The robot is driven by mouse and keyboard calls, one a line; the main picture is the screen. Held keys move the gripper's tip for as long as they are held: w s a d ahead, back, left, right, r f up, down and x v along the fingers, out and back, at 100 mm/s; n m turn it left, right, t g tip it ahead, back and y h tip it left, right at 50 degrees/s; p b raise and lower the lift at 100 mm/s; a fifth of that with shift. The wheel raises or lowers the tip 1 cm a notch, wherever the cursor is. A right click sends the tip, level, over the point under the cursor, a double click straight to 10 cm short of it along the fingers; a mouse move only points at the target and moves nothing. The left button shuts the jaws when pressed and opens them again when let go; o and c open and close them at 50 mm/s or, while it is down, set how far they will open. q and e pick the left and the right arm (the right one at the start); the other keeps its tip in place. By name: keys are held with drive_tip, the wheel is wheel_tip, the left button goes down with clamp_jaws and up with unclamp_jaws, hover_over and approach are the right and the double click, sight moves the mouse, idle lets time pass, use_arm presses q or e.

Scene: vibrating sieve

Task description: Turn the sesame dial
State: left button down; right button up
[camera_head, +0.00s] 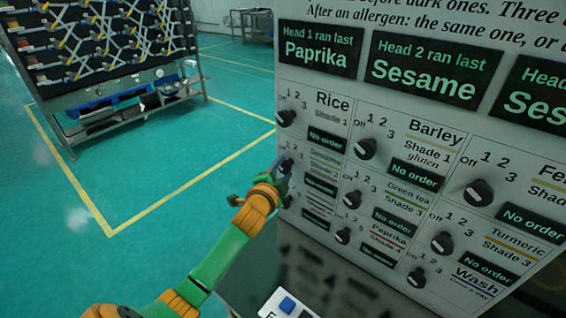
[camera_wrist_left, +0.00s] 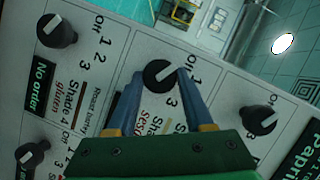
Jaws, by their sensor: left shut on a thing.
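The sesame dial (camera_head: 285,164) is a black knob on the grey panel, in the left column just below the Rice dial (camera_head: 286,117). My left gripper (camera_head: 283,172) is at this dial and partly covers it. In the left wrist view the sesame dial (camera_wrist_left: 160,76) sits between the two blue fingers of my left gripper (camera_wrist_left: 160,84), which are closed on its sides. A white mark shows on the knob, but I cannot tell which number it points to. Part of the sesame label shows beside it. My right gripper is not in view.
Other dials sit close by, such as the Barley dial (camera_head: 365,149) and the green tea dial (camera_head: 352,199). Dark display plates lie between them. Open green floor (camera_head: 200,145) lies left of the panel.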

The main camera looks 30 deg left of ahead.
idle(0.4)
use_arm(q)
drive_tip(key=shift+c, duration=1.5)
unclamp_jaws()
drive_tip(key=v, duration=0.7)
drive_tip(key=shift+a, duration=0.1)
drive_tip(key=shift+s, duration=0.1)
